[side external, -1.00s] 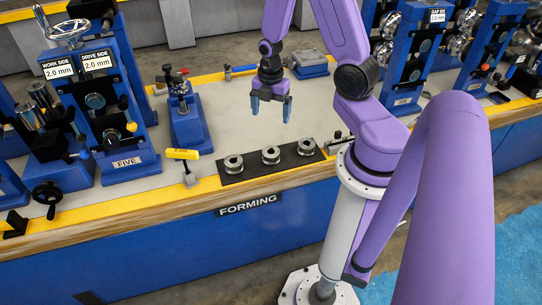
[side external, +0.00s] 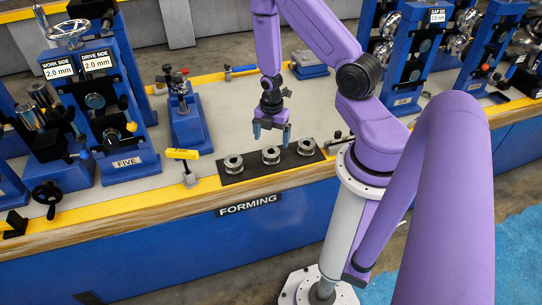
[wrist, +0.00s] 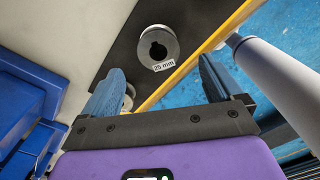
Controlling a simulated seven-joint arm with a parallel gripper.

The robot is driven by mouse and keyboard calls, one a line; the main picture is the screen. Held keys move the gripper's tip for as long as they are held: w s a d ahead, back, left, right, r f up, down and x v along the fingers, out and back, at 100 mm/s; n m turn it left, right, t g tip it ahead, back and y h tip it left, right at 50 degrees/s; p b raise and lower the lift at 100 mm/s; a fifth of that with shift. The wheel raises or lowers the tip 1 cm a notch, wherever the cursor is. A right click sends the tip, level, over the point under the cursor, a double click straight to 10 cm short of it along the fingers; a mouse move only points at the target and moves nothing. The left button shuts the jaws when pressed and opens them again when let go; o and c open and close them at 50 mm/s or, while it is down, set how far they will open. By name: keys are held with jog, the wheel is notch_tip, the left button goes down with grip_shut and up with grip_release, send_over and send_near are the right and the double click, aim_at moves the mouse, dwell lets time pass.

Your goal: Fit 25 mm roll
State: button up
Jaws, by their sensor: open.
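Three metal rolls lie on a black mat (side external: 250,172) at the bench's front edge: a left roll (side external: 233,164), a middle roll (side external: 271,156) and a right roll (side external: 306,147). In the wrist view a roll (wrist: 158,47) with a keyed bore is labelled "25 mm"; which of the three it is in the side view I cannot tell. My gripper (side external: 271,137) is open and empty, pointing down just above the middle of the mat. In the wrist view my gripper (wrist: 160,68) has the labelled roll showing between and beyond its fingers. Another roll is mostly hidden behind the left finger.
A blue stand marked FIVE (side external: 125,150), with "2.0 mm" displays, stands at left. A yellow-handled tool (side external: 183,156) stands left of the mat. More roll stands (side external: 415,60) are at right. The bench behind the mat is mostly clear.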

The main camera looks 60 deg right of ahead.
aim_at(271, 151)
jog(key=shift+w+d+f, duration=0.1)
jog(key=shift+d+f, duration=0.05)
jog(key=shift+f, duration=3.5)
jog(key=c, duration=1.5)
jog(key=shift+r, duration=5)
